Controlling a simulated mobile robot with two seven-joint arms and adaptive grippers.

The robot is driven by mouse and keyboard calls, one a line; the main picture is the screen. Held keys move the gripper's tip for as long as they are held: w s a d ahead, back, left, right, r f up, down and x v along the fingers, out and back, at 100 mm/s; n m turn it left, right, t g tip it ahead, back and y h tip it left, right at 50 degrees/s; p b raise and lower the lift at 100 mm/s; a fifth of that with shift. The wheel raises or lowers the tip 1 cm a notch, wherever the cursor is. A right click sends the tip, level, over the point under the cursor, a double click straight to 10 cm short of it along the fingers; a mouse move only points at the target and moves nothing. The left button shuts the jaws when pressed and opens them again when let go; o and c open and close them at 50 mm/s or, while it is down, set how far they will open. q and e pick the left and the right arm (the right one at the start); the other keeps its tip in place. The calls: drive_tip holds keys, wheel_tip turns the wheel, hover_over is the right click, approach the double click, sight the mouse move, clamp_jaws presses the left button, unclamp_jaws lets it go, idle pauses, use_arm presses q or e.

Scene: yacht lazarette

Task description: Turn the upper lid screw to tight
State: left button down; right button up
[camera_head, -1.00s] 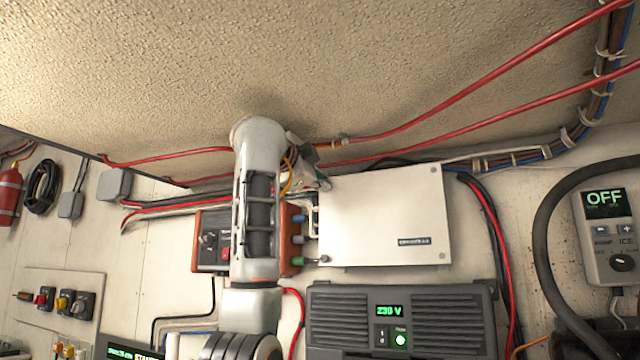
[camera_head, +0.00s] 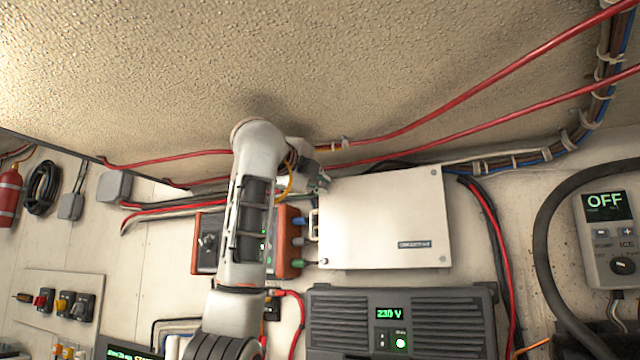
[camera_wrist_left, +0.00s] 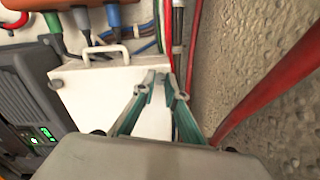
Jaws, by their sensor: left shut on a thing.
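The white box lid (camera_head: 385,220) is mounted on the wall, with a handle on its left edge. A lower left screw (camera_head: 323,262) shows below the handle, and this screw also shows in the left wrist view (camera_wrist_left: 57,84). Screws also show at the lid's right corners. My left gripper (camera_head: 321,182) is at the lid's upper left corner. In the left wrist view its fingertips (camera_wrist_left: 167,90) are close together at the lid's edge, shut on the upper lid screw. The fingers hide that screw, so its turn position cannot be seen. My right gripper is out of view.
Red cables (camera_head: 410,127) run along the textured surface just above the lid. An orange device (camera_head: 290,262) with coloured plugs is left of the lid, behind my arm. A dark 230 V unit (camera_head: 440,315) sits below. A thick black hose curves at the right.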

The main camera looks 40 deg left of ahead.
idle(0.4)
use_arm(q)
drive_tip(key=c, duration=2)
unclamp_jaws()
drive_tip(key=shift+c, duration=0.2)
drive_tip(key=v, duration=1.2)
